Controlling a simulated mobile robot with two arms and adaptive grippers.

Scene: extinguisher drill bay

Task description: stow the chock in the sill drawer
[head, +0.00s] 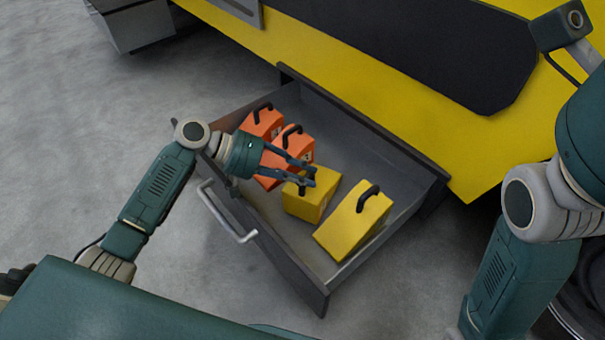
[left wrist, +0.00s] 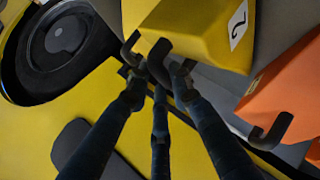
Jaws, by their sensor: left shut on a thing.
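My left gripper (head: 308,182) reaches into the open grey sill drawer (head: 310,279) and is shut on the black handle (left wrist: 146,55) of a yellow chock (head: 311,203). In the left wrist view this chock (left wrist: 195,28) shows a white label with a "2", and the fingers (left wrist: 158,75) close around its handle. The chock is within the drawer walls; I cannot tell whether it touches the drawer floor. A second yellow chock (head: 350,226) with a black handle lies to its right in the drawer. My right gripper is out of view.
Orange chocks (head: 297,143) with black handles sit in the drawer's left part, close to my left gripper. One orange chock (left wrist: 285,88) also shows in the left wrist view. The drawer has a pale bar handle (head: 225,215). The yellow vehicle body (head: 483,155) rises behind.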

